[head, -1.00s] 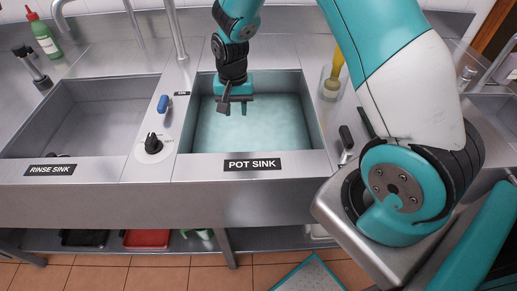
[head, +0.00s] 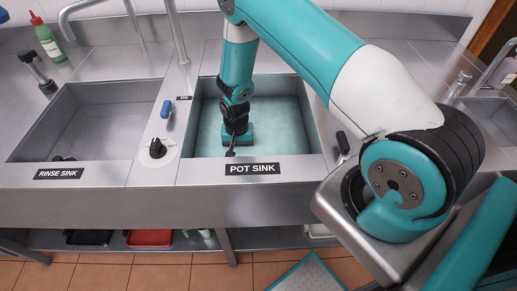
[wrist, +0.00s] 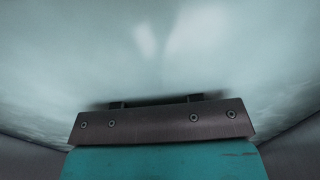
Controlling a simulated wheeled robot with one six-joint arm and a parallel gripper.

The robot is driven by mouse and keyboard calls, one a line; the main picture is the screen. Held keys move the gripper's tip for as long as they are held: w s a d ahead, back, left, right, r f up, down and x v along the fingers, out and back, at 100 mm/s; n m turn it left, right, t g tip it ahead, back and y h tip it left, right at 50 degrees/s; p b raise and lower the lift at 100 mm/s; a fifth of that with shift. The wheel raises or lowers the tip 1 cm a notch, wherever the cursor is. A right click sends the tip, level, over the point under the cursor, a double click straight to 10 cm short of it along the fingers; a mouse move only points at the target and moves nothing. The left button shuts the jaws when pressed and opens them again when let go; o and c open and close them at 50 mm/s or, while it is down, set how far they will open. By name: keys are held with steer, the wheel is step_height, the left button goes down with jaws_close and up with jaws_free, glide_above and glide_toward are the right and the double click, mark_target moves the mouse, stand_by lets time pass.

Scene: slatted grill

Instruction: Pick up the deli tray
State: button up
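No deli tray can be made out for certain in either view. The pot sink (head: 310,120) is filled with cloudy pale blue-green water (head: 280,125), and anything beneath its surface is hidden. My gripper (head: 237,148) is low in the pot sink near its front wall, left of the middle. In the wrist view, my gripper (wrist: 157,101) shows two short dark finger stubs set apart beyond the dark plate. It looks open, with nothing clearly seen between the fingers, whose lower parts are hidden. Pale water fills most of that view.
A red tray (head: 150,238) and a black tray (head: 88,237) sit on the lower shelf. A green bottle (head: 47,40) stands back left.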

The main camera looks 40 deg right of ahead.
steer(key=shift+f, duration=0.45)
steer(key=shift+c, duration=0.5)
jaws_close()
steer(key=shift+r, duration=0.1)
step_height(320, 180, up, 20)
steer(key=b, duration=0.2)
